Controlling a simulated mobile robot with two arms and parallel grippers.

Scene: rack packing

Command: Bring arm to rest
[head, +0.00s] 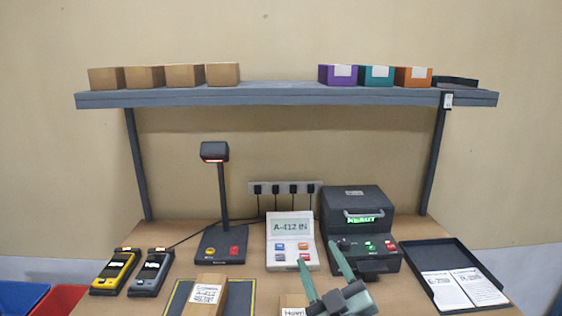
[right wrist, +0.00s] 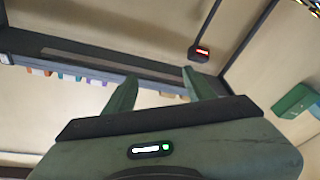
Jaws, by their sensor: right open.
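My right gripper (head: 322,276) is at the bottom centre-right of the head view, above the front of the table (head: 250,284). Its two green fingers are apart and nothing is between them. In the right wrist view the gripper (right wrist: 160,85) also shows open and empty, with the shelf underside beyond the fingertips. A cardboard box with a white label (head: 205,294) lies on a dark mat at the front. A second labelled box (head: 292,305) is cut off by the bottom edge, beside the right gripper. My left gripper is not in view.
A shelf (head: 290,96) above holds several cardboard boxes and coloured boxes. A scanner lamp (head: 222,200), a display console (head: 290,242), a black printer (head: 358,230), two handhelds (head: 115,272) and a black tray with papers (head: 425,252) stand on the table. Red and blue bins (head: 60,300) are at lower left.

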